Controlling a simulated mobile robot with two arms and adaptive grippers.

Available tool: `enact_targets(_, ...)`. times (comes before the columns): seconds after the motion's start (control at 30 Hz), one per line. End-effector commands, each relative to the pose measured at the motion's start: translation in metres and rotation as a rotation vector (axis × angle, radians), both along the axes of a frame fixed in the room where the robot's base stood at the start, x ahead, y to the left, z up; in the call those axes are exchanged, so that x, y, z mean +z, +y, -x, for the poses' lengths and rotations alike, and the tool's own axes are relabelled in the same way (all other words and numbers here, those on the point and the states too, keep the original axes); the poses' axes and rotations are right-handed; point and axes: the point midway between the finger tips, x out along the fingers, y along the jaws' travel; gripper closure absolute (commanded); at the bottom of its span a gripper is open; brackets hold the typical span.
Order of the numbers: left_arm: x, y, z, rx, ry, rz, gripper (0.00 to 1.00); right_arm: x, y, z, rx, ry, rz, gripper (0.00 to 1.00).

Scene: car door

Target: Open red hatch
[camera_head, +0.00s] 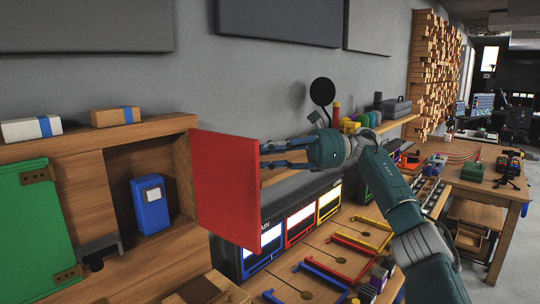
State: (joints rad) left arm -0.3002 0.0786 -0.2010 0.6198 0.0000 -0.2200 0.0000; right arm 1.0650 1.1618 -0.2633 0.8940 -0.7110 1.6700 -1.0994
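The red hatch (225,190) is a flat red panel in the head view, left of centre. It stands swung out from the wooden cabinet (77,187), leaving the compartment to its left uncovered. My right gripper (263,156) comes in from the right, at the hatch's upper right edge. Its two fingers are spread apart, one above the other, with nothing visible between them. The fingertips end at the hatch's edge; I cannot tell whether they touch it or pass behind it. My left gripper is not in view.
A blue box (151,204) stands in the uncovered compartment. A green hatch (35,232) is on the left. Two small boxes lie on the cabinet top. Coloured drawers and handles (331,259) fill the workbench below my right arm. A shelf with several items is behind the gripper.

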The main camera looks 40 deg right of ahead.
Motion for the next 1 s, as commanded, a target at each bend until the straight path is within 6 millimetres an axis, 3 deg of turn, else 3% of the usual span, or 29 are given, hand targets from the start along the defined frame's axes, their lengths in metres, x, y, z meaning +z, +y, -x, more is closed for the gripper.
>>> enact_targets(0.03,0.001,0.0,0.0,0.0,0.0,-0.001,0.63,0.012,-0.003,-0.005,-0.024,-0.018,-0.022,1.0)
enact_targets(0.27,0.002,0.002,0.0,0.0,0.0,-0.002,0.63,0.012,-0.002,-0.005,-0.022,-0.02,-0.022,1.0)
enact_targets(0.3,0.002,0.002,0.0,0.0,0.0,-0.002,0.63,0.012,-0.002,-0.005,-0.021,-0.02,-0.022,0.74)
enact_targets(0.37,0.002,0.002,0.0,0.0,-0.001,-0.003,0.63,0.012,-0.002,-0.005,-0.021,-0.02,-0.022,0.63)
enact_targets(1.0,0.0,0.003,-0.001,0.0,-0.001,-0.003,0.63,0.0,-0.001,-0.008,-0.022,0.0,-0.009,0.63)
